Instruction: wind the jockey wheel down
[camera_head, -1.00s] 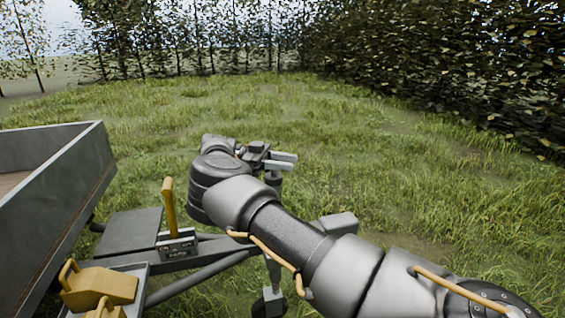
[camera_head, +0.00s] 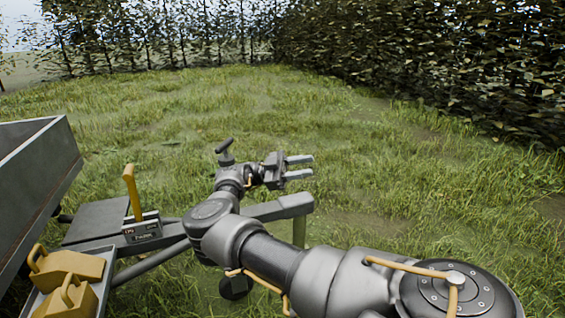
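The jockey wheel shows as a dark crank handle (camera_head: 224,148) standing above the drawbar and a small dark wheel (camera_head: 236,288) low beside it. My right arm hides most of the stem between them. My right gripper (camera_head: 312,166) is just right of the crank handle in the picture, pointing right. Its two grey fingers are apart with nothing visible between them, and it appears clear of the handle. The wheel is partly hidden by my arm, so I cannot tell whether it touches the ground. My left gripper is not in view.
The trailer drawbar (camera_head: 265,211) ends at a grey coupling (camera_head: 297,203), with a post (camera_head: 299,233) below it. A yellow lever (camera_head: 131,192) stands on a labelled box. Yellow chocks (camera_head: 66,268) sit beside the grey trailer bed (camera_head: 62,140). Open grass lies right, before a hedge.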

